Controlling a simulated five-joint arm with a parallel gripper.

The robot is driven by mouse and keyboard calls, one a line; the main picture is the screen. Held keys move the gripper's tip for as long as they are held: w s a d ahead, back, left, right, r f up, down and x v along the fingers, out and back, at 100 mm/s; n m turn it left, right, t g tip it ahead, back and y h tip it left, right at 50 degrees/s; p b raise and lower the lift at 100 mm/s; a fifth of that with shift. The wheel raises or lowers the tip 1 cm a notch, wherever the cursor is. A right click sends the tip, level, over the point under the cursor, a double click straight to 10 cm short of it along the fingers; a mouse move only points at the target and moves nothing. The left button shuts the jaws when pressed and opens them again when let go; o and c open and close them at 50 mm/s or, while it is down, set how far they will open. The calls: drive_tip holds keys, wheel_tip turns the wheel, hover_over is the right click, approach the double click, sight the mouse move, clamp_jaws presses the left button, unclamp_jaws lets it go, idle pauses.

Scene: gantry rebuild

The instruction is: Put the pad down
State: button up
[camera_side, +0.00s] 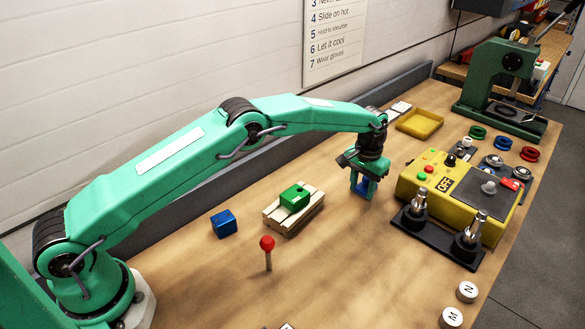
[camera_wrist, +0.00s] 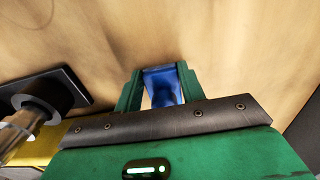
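My gripper (camera_side: 363,188) is over the bench, left of the yellow control box. It points down, with its green fingers on either side of a small blue piece, which I take to be the pad (camera_side: 363,186). In the wrist view the blue pad (camera_wrist: 162,84) sits between the two fingertips (camera_wrist: 161,72), its upper end touching both. The fingers hide its sides. The pad is low over the bare wood; I cannot tell whether it touches the bench.
A yellow control box (camera_side: 408,182) and a black plate with metal fittings (camera_side: 437,241) stand close on the right. A wooden pallet with a green block (camera_side: 294,197), a blue block (camera_side: 223,223) and a red-topped peg (camera_side: 267,246) lie left. A yellow tray (camera_side: 420,123) is behind.

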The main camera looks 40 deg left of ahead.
sight(362, 189)
drive_tip(key=o, duration=0.4)
drive_tip(key=shift+o, duration=0.2)
drive_tip(key=shift+r, duration=0.15)
wheel_tip(362, 189, up, 12)
idle(0.5)
idle(0.4)
